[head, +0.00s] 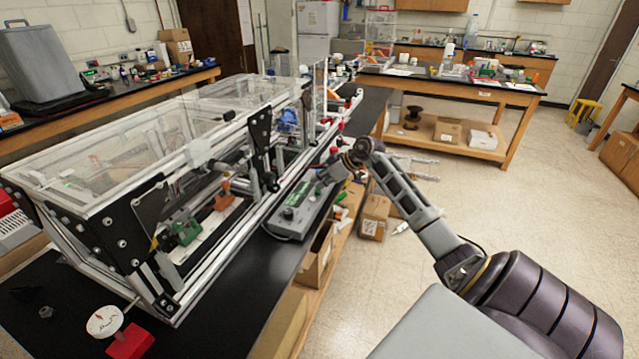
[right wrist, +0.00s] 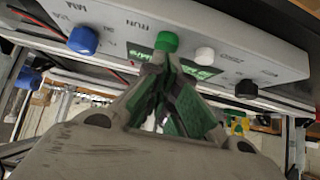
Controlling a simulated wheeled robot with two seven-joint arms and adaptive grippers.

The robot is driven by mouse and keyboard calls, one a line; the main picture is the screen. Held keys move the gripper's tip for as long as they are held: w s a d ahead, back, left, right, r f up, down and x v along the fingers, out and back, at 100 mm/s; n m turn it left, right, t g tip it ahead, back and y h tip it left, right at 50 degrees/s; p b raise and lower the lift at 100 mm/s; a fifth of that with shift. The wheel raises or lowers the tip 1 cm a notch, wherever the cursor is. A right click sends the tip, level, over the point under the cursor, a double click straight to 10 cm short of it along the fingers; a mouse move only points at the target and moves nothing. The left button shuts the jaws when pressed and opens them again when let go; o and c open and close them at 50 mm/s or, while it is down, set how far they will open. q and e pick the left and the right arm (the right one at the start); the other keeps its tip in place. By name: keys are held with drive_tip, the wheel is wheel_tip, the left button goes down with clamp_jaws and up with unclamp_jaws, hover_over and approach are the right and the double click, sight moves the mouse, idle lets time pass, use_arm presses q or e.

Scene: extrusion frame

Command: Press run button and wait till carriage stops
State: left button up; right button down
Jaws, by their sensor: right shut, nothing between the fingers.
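The grey control box (head: 297,207) with a green display sits on the black bench beside the extrusion frame (head: 190,200). The right wrist view shows its panel (right wrist: 220,42) close up, with RUN lettering near a green button (right wrist: 166,41). My right gripper (right wrist: 165,62) is shut and empty, its fingertips right at the green button; whether they touch or press it I cannot tell. In the head view the right gripper (head: 333,172) is over the box's far end. Green (head: 187,232) and orange (head: 222,195) blocks sit inside the frame; I cannot tell which part is the carriage. My left gripper is out of view.
A blue knob (right wrist: 83,40), a white button (right wrist: 205,56) and a black knob (right wrist: 246,88) are on the same panel. A dial gauge (head: 105,321) on a red base stands at the bench's near end. Open cardboard boxes (head: 318,255) are below the bench edge. Floor at right is clear.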

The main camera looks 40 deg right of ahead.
drive_tip(key=shift+f, duration=0.2)
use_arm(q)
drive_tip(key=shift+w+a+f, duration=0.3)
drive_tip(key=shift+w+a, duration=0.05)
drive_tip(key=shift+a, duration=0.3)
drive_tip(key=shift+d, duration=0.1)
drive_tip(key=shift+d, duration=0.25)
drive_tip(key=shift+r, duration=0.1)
use_arm(e)
drive_tip(key=shift+f, duration=0.1)
